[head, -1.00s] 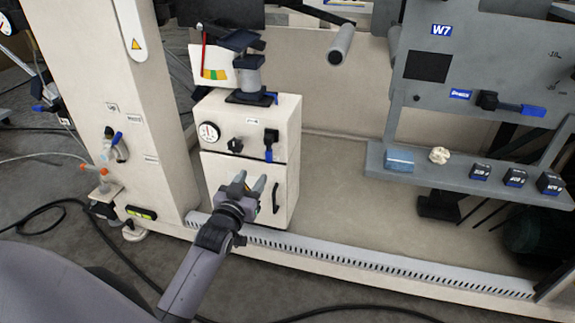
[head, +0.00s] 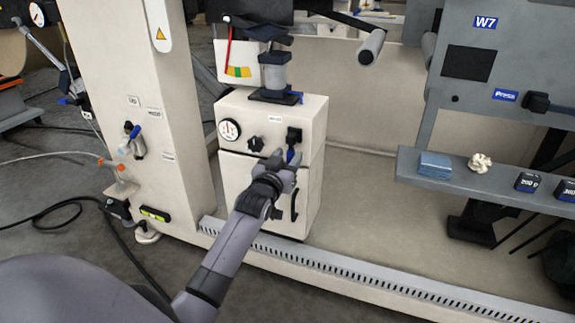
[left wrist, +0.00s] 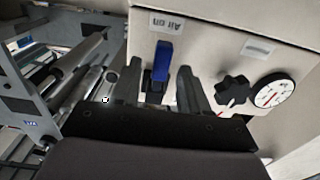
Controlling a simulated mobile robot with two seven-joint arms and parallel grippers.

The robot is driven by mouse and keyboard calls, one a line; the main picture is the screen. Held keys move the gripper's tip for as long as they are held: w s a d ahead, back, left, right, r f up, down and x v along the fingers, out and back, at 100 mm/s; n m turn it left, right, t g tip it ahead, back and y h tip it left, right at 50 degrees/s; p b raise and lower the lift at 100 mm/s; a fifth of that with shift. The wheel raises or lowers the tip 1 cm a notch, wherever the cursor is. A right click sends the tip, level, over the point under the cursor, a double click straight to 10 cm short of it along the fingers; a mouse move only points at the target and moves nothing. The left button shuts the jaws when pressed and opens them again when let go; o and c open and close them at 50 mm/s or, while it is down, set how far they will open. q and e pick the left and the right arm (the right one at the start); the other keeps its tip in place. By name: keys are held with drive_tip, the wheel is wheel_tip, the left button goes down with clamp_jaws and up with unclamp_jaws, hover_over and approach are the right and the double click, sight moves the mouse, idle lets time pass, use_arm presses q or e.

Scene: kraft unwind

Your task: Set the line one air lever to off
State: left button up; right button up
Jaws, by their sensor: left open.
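The air lever, with a black body (head: 294,135) and a blue handle (head: 290,155), is on the front of the cream cabinet (head: 315,135). In the head view the handle points down. The left wrist view is upside down and shows the blue handle (left wrist: 162,60) pointing at a label (left wrist: 167,24) reading "Air on". My left gripper (head: 283,160) is open in front of the lever and partly covers it. In the left wrist view its fingers (left wrist: 158,88) stand on either side of the lever; I cannot tell whether they touch it. My right gripper is not in view.
A black knob (head: 255,144) and a round gauge (head: 229,130) sit left of the lever. A black door handle (head: 295,204) is below. Another blue-handled valve (head: 135,132) is on the left column. A grey shelf (head: 410,168) stands right.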

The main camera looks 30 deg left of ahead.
use_arm(q)
drive_tip(key=shift+w, duration=0.2)
clamp_jaws()
